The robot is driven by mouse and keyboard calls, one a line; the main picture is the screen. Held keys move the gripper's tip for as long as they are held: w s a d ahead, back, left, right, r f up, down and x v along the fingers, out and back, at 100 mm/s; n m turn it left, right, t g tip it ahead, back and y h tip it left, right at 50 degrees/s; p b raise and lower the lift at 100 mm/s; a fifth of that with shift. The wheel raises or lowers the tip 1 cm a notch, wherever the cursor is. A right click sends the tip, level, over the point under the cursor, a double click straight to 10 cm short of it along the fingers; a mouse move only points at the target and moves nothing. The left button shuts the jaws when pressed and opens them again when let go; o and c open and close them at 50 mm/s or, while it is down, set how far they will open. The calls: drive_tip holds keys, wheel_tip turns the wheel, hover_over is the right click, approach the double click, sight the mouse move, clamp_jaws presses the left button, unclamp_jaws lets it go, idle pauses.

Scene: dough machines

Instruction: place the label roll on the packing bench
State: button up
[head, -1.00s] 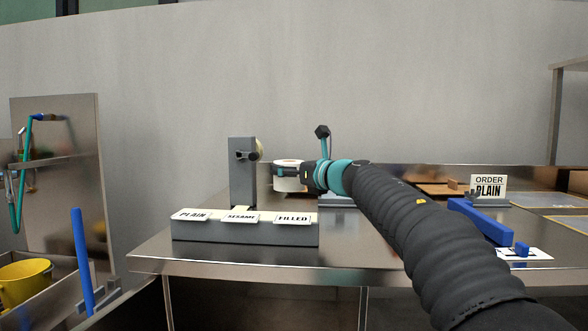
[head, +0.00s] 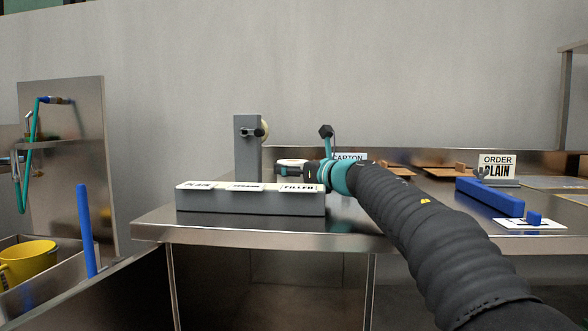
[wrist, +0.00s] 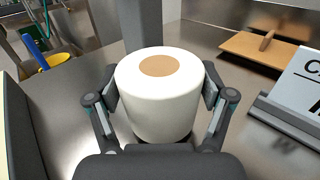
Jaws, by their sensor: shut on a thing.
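The label roll (wrist: 160,100) is a white roll with a brown core, standing upright between my fingers in the wrist view. My gripper (wrist: 160,92) is shut on its sides. In the head view the roll (head: 292,163) and my gripper (head: 303,170) are behind the label box, and the roll's lower part is hidden. The packing bench (head: 275,233) is a steel table with its surface under and around the roll. I cannot tell whether the roll's underside touches it.
A grey label box (head: 250,205) with PLAIN, SESAME and FILLED labels sits at the bench's front left. A grey dispenser (head: 247,148) stands behind it. A CARTON sign (wrist: 300,90) and brown cardboard (wrist: 262,48) are to the right. A blue tool (head: 490,196) lies further right.

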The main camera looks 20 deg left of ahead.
drive_tip(key=shift+f+b, duration=0.3)
drive_tip(key=shift+f, duration=0.2)
drive_tip(key=o, duration=1.4)
drive_tip(key=shift+o, duration=0.2)
